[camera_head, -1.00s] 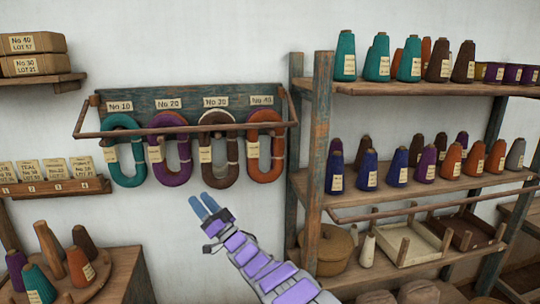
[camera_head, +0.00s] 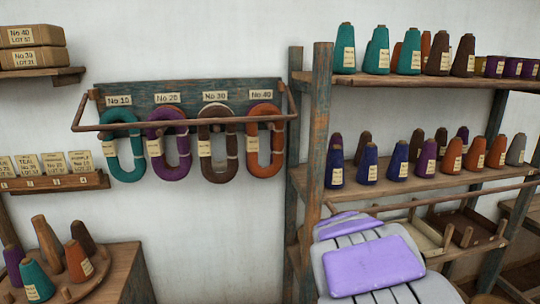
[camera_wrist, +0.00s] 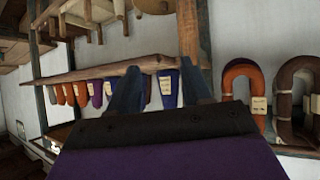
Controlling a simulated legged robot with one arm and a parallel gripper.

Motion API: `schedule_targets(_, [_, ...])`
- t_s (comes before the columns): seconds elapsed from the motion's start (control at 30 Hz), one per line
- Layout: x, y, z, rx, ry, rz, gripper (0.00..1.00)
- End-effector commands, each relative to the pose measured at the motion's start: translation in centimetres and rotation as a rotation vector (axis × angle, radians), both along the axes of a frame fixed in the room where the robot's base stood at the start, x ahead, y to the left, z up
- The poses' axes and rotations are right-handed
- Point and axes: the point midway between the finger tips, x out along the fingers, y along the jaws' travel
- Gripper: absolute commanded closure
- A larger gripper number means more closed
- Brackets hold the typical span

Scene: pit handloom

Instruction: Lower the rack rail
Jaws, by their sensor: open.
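The rack rail (camera_head: 185,125) is a thin brown wooden bar on side arms in front of the blue-green hank rack (camera_head: 185,92) on the wall. It sits level, across the upper parts of the teal, purple, brown and orange hanks. The wrist view appears upside down; a stretch of wood, probably the rail (camera_wrist: 297,152), shows at its lower right below the orange hank (camera_wrist: 245,85). My gripper (camera_wrist: 159,67) is open, with nothing between its two dark fingers. It points toward the shelf unit, apart from the rail.
A wooden shelf unit with cones stands right of the rack; its post (camera_head: 319,140) is close to the rail's right end. Another bar (camera_head: 445,198) runs along its front. A card ledge (camera_head: 60,182) and a cone table (camera_head: 125,265) are at left. The wall below the hanks is clear.

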Motion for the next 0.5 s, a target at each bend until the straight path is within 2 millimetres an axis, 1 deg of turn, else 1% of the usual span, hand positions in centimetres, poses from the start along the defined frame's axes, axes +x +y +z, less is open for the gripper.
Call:
schedule_targets(0.03, [-2.9, -0.8, -0.6, 0.005, 0.063, -0.025, 0.52])
schedule_targets(0.07, [-4.6, -1.1, -1.3, 0.009, 0.111, -0.039, 0.52])
schedule_targets(0.1, [-6.9, -1.5, -1.9, 0.014, 0.168, -0.051, 0.52])
schedule_targets(0.17, [-10.5, -1.8, -3.0, 0.026, 0.259, -0.066, 0.52])
schedule_targets(0.2, [-13.0, -1.8, -3.8, 0.036, 0.32, -0.071, 0.52])
schedule_targets(0.23, [-14.9, -1.8, -4.3, 0.044, 0.367, -0.073, 0.52])
schedule_targets(0.27, [-16.7, -1.7, -4.9, 0.053, 0.411, -0.073, 0.52])
schedule_targets(0.3, [-19.2, -1.5, -5.6, 0.063, 0.472, -0.068, 0.52])
schedule_targets(0.37, [-23.2, -1.0, -6.7, 0.082, 0.568, -0.057, 0.52])
schedule_targets(0.4, [-25.9, -0.5, -7.3, 0.095, 0.632, -0.045, 0.52])
schedule_targets(0.47, [-29.8, 0.2, -8.2, 0.113, 0.723, -0.022, 0.52])
schedule_targets(0.5, [-32.3, 0.8, -8.7, 0.124, 0.783, -0.003, 0.52])
